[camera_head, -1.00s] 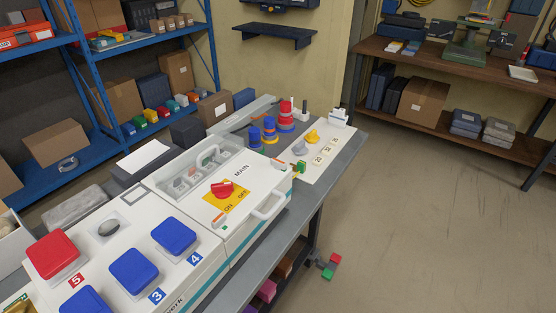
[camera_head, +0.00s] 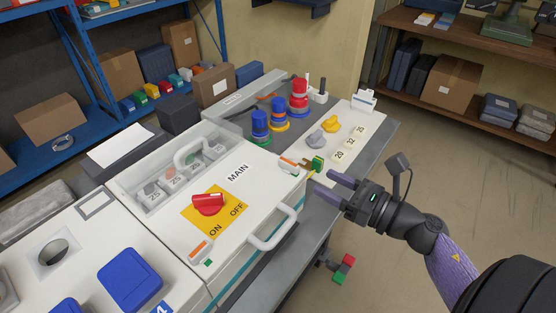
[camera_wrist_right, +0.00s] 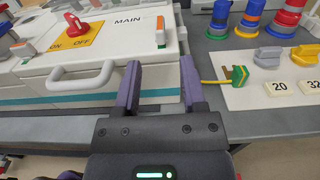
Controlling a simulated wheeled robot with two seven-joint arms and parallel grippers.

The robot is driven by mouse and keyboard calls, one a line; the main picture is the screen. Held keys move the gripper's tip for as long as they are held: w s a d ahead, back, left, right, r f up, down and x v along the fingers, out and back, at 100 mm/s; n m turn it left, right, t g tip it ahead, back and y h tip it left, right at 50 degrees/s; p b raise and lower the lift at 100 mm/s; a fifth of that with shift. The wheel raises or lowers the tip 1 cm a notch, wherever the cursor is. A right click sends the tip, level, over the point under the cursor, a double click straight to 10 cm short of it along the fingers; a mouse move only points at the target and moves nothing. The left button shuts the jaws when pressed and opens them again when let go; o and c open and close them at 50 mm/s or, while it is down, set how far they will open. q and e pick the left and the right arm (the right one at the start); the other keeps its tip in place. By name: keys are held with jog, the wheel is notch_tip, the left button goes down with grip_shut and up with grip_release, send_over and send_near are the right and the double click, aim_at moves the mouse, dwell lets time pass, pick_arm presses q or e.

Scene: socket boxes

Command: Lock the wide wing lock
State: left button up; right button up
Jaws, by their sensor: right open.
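Two wing-shaped knobs sit side by side on the white panel (camera_head: 347,150) right of the MAIN box: a grey wing piece (camera_head: 314,141) and a yellow wing piece (camera_head: 331,124). They also show in the right wrist view, grey (camera_wrist_right: 268,56) and yellow (camera_wrist_right: 304,53). I cannot tell which is the wide wing lock. My right gripper (camera_head: 333,187) is open and empty in front of the panel's near edge, apart from both pieces. In the wrist view its fingers (camera_wrist_right: 160,82) point toward the box's right corner. My left gripper is not in view.
A green-and-yellow piece (camera_head: 317,163) lies at the panel's near left corner. The MAIN box has a red switch (camera_head: 208,203) and a front handle (camera_head: 273,230). Number tiles (camera_head: 350,141) lie right of the knobs. Ringed posts (camera_head: 299,98) stand behind. Floor is open at right.

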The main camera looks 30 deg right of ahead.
aim_at(293, 169)
jog(key=x, duration=0.6)
jog(key=shift+w+a, duration=0.1)
jog(key=shift+w, duration=0.3)
jog(key=shift+w+a, duration=0.2)
jog(key=shift+w, duration=0.2)
jog(key=c, duration=0.6)
grip_shut()
jog(key=shift+r+h+p, duration=0.1)
jog(key=shift+h+p, duration=0.2)
jog(key=shift+p, duration=0.2)
jog(key=m+h+p, duration=0.1)
jog(key=m+t+h+p, duration=0.1)
jog(key=h, duration=0.1)
jog(key=m+h+p, duration=0.1)
jog(key=m+h, duration=0.1)
jog(key=shift+s+a+r+p, duration=0.1)
jog(key=shift+a+r+p, duration=0.05)
jog(key=shift+a+p, duration=0.2)
jog(key=shift+m+h, duration=0.3)
jog(key=shift+h, duration=0.4)
jog(key=shift+f, duration=0.3)
jog(key=o, duration=0.6)
grip_release()
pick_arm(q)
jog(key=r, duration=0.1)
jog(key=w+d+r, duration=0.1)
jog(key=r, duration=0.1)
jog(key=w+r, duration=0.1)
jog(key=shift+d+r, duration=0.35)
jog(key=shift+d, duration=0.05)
